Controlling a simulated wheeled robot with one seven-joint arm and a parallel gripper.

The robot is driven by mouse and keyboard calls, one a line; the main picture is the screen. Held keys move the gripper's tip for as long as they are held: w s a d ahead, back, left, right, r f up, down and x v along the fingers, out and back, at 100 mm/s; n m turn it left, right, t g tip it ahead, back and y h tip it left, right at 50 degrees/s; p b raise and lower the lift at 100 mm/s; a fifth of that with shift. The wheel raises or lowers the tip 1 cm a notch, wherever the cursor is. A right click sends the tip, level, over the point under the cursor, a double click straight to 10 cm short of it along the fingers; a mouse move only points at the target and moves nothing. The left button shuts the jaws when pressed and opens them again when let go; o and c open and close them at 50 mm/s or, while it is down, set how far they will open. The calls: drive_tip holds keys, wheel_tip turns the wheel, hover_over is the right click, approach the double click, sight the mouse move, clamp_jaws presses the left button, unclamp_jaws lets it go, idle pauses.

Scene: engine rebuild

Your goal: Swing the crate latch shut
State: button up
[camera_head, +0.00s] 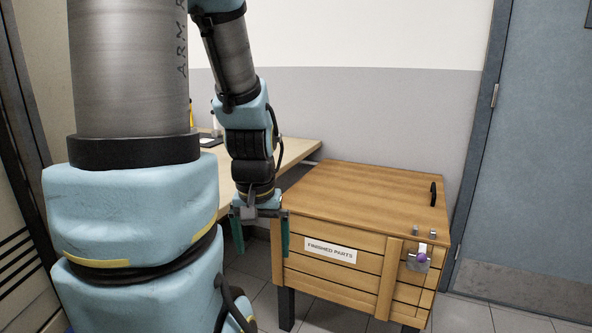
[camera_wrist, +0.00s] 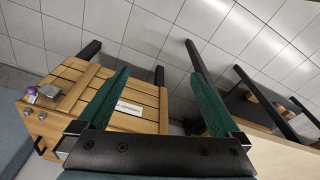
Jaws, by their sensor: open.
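The wooden crate (camera_head: 350,190) stands on dark legs with its lid down and a "FINISHED PARTS" label on its front. The latch (camera_head: 417,263), a grey metal piece with a purple knob (camera_head: 424,258), is at the right end of the crate's front, just below the lid edge. It also shows in the wrist view as a grey plate (camera_wrist: 48,91) with the purple knob beside it. I cannot tell its exact angle. My gripper (camera_head: 261,234) is open and empty, pointing down near the crate's left front corner, well left of the latch. Its green fingers show in the wrist view (camera_wrist: 159,82).
Two small metal posts (camera_head: 424,233) stand at the lid's front edge above the latch. A black handle (camera_head: 433,194) is at the lid's right side. A workbench (camera_head: 298,150) stands left of the crate. A blue-grey door (camera_head: 535,160) is at right. Floor in front is clear.

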wheel_tip(320, 180, up, 8)
drive_tip(key=p, duration=0.5)
drive_tip(key=shift+f, duration=0.25)
